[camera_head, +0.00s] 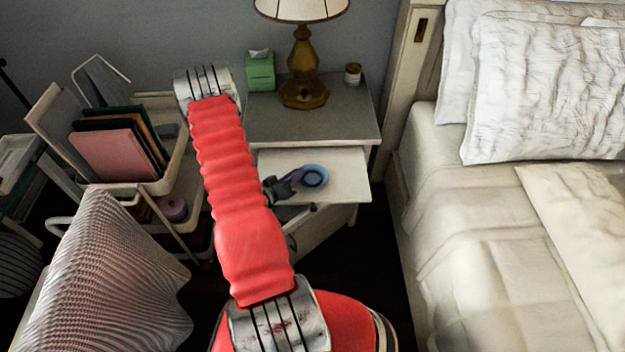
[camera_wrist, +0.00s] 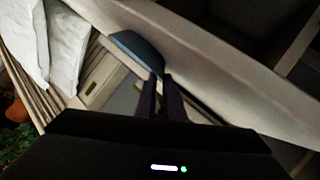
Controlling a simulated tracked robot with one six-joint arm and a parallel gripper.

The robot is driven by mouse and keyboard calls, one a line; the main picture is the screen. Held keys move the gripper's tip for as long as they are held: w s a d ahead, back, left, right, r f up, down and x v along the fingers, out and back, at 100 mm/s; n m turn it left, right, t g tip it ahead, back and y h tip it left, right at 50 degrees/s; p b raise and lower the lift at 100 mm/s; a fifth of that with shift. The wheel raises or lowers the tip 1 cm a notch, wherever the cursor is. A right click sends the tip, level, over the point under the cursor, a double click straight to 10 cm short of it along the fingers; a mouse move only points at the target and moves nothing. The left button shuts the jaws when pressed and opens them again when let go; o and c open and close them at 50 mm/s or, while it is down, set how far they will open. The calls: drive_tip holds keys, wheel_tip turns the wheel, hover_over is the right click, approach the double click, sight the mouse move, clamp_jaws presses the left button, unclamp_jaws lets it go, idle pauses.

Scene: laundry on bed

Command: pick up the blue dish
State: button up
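The blue dish (camera_head: 320,169) is at the white pulled-out drawer (camera_head: 347,180) of the nightstand in the head view. My gripper (camera_head: 300,177) reaches it from the left, its dark fingers at the dish's near-left side. In the wrist view, the dish (camera_wrist: 136,46) shows as a blue curved shape just beyond the fingertips of my gripper (camera_wrist: 160,78). The two fingers are a narrow gap apart, and the dish's lower end meets or overlaps the tips. I cannot tell whether they grip its rim, nor whether the dish rests on the drawer or is raised.
A brass lamp (camera_head: 303,75), a green tissue box (camera_head: 260,72) and a small jar (camera_head: 353,74) stand on the grey nightstand top (camera_head: 315,125). The bed (camera_head: 480,230) is to the right. A cart with folders (camera_head: 120,155) stands left.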

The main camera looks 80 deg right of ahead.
drive_tip(key=shift+s+d+f, duration=0.2)
drive_tip(key=shift+s+d, duration=0.05)
drive_tip(key=shift+d, duration=0.4)
drive_tip(key=shift+c, duration=0.2)
clamp_jaws()
wheel_tip(320, 180, up, 10)
idle(0.9)
idle(0.5)
